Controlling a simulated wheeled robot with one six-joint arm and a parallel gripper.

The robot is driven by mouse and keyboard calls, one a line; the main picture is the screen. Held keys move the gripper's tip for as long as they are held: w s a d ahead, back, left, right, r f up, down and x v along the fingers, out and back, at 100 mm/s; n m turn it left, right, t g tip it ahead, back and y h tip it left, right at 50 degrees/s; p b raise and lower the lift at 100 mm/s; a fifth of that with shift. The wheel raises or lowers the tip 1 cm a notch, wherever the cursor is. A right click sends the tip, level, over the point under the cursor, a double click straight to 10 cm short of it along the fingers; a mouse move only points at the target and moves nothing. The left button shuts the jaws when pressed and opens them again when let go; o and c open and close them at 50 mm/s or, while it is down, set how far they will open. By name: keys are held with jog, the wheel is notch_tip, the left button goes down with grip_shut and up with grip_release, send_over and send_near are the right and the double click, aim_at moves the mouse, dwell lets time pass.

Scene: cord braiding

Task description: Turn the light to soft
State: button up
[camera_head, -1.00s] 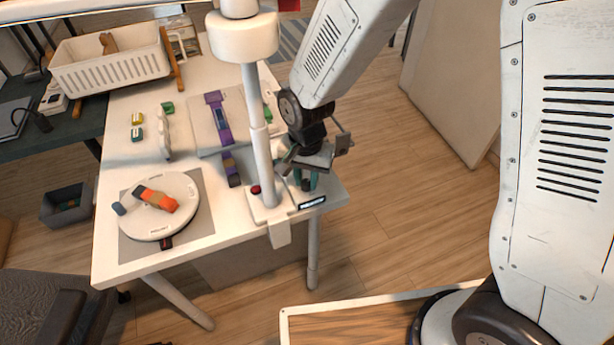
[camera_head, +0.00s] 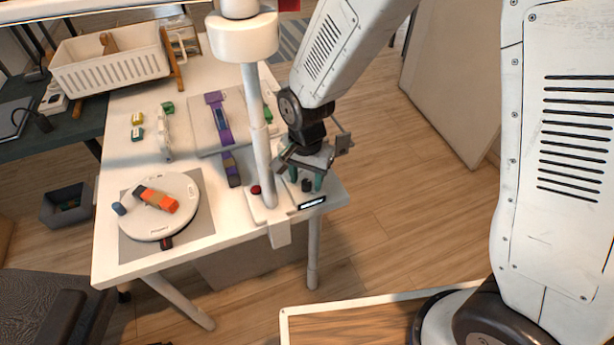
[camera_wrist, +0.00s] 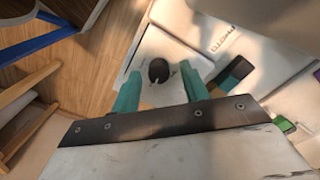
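The white lamp (camera_head: 258,110) stands on the right front corner of the table. Its base carries a red button (camera_head: 256,190), a black knob (camera_head: 306,186) and a small display (camera_head: 312,202) whose text is too small to read. My gripper (camera_head: 306,179) is over the knob, its teal fingers pointing down. In the wrist view the knob (camera_wrist: 158,70) sits on a white plate between the two fingertips. The gripper (camera_wrist: 161,74) is open, with a gap visible on both sides of the knob.
A round white disc (camera_head: 185,215) with an orange and dark piece is at the table's left front. A white basket (camera_head: 112,60) stands at the back. A purple strip (camera_head: 220,120) lies on a board left of the lamp pole.

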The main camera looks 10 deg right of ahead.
aim_at(306, 182)
notch_tip(306, 182, up, 8)
jog(key=shift+f, duration=0.1)
dwell(0.5)
dwell(0.4)
jog(key=s+d+r+n+t, duration=0.1)
jog(key=s+d+r+n, duration=0.5)
jog(key=s+d+r, duration=1.1)
jog(key=s+d, duration=0.2)
jog(key=d, duration=0.2)
jog(key=shift+s+d, duration=0.15)
jog(key=shift+s, duration=0.25)
